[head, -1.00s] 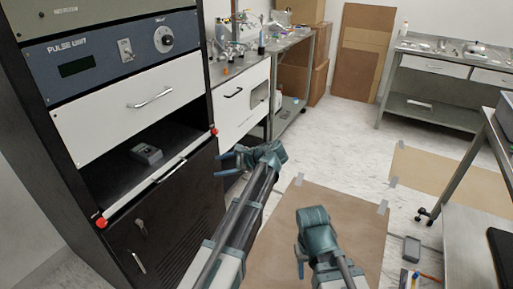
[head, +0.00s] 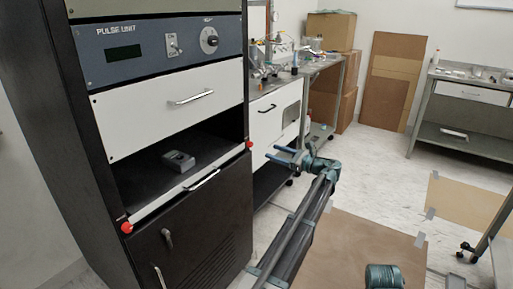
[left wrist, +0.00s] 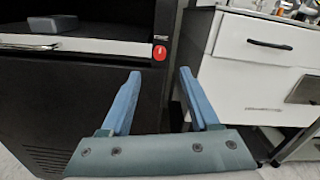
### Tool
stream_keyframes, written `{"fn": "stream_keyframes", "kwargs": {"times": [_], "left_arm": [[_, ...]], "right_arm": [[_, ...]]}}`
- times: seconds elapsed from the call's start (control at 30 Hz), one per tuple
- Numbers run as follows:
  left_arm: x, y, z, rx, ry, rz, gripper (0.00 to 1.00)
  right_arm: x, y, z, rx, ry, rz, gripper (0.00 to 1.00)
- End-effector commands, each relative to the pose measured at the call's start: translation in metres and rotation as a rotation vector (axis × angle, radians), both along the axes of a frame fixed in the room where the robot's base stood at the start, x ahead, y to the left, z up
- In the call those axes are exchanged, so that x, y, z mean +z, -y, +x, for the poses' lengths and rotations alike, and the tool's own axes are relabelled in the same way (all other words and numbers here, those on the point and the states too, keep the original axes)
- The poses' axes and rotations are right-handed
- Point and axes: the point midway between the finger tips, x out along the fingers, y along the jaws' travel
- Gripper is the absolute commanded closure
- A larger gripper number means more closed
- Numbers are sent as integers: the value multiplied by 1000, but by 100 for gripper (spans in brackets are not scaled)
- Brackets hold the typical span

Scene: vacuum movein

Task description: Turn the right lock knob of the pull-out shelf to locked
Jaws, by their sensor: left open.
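The pull-out shelf (head: 148,211) sits in the dark rack, with a red knob at each end of its front. The right lock knob (head: 249,144) is at the rack's right edge. In the left wrist view the right lock knob (left wrist: 160,53) is above and just left of centre, below a small label. My left gripper (head: 272,155) is open and empty, just right of the knob and apart from it. In the left wrist view my left gripper's fingers (left wrist: 160,75) point toward the rack edge. The left lock knob (head: 127,227) is at the other end. My right gripper's jaws are out of view.
A grey box (head: 179,160) lies on the shelf. A white drawer (head: 172,98) and the pulse unit (head: 124,53) are above. A white-fronted bench (head: 274,112) stands right of the rack. Floor to the right is mostly clear, with cardboard (head: 350,245) taped down.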

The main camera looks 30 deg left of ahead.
Motion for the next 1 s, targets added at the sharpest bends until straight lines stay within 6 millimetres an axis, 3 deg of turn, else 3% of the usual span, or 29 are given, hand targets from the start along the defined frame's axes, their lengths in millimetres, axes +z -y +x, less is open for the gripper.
{"fn": "stream_keyframes", "kwargs": {"times": [0.2,0.4,0.63,0.97,1.0], "left_arm": [[0,-47,4,3,1,-1,38],[0,-78,6,3,1,-1,38],[0,-95,7,1,1,-1,38],[0,-97,7,0,1,-1,38],[0,-97,7,0,1,-1,44]], "right_arm": [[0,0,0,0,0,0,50],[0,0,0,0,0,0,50],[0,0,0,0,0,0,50],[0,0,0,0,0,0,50],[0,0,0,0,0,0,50]]}}
